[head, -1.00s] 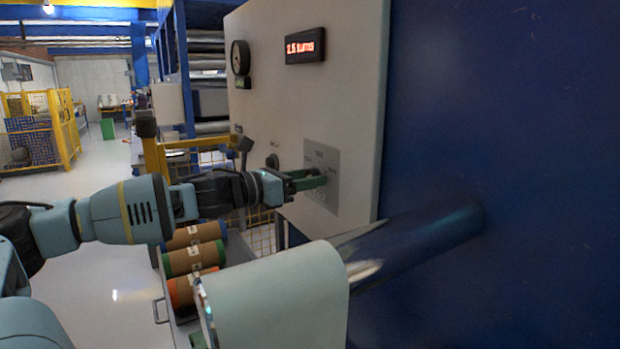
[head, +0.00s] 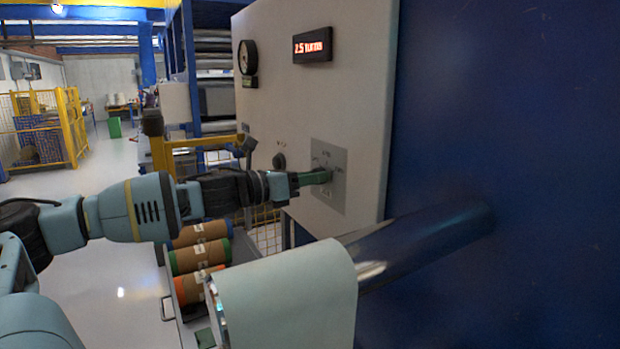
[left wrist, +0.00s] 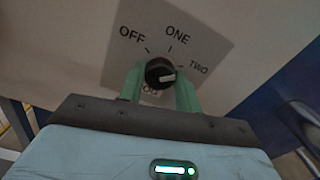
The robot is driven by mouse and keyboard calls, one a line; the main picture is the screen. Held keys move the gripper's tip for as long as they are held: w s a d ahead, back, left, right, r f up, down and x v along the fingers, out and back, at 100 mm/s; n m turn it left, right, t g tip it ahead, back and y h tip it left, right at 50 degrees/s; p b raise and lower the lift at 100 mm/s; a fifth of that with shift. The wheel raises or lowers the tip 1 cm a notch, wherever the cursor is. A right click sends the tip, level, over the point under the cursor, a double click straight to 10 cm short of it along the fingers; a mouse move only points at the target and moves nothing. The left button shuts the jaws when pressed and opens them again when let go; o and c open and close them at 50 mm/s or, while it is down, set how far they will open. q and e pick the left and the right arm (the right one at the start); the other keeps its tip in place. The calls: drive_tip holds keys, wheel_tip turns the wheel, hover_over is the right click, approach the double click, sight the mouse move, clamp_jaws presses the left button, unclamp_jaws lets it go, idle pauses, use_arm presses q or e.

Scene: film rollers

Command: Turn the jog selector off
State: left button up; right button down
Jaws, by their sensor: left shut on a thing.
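The jog selector (left wrist: 160,72) is a round black knob on a grey plate (left wrist: 210,38) marked OFF, ONE and TWO, with a fourth label partly hidden below it. Its white mark points right, near the TWO side. My left gripper (left wrist: 160,88) has its green fingers on both sides of the knob and is shut on it. In the head view the left gripper (head: 318,177) reaches the plate (head: 330,155) on the panel, and its fingers hide the knob. My right gripper is not in view.
The pale panel (head: 280,110) carries a gauge (head: 247,57) and a lit red display (head: 313,46). A shiny roller (head: 420,245) with a pale sleeve (head: 295,295) juts out below. Brown rolls (head: 200,257) lie lower left. A blue wall (head: 500,120) closes the right.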

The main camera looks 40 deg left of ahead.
use_arm(q)
drive_tip(key=n, duration=2.2)
idle(0.6)
drive_tip(key=o, duration=1)
drive_tip(key=shift+c, duration=0.2)
drive_tip(key=shift+s, duration=0.1)
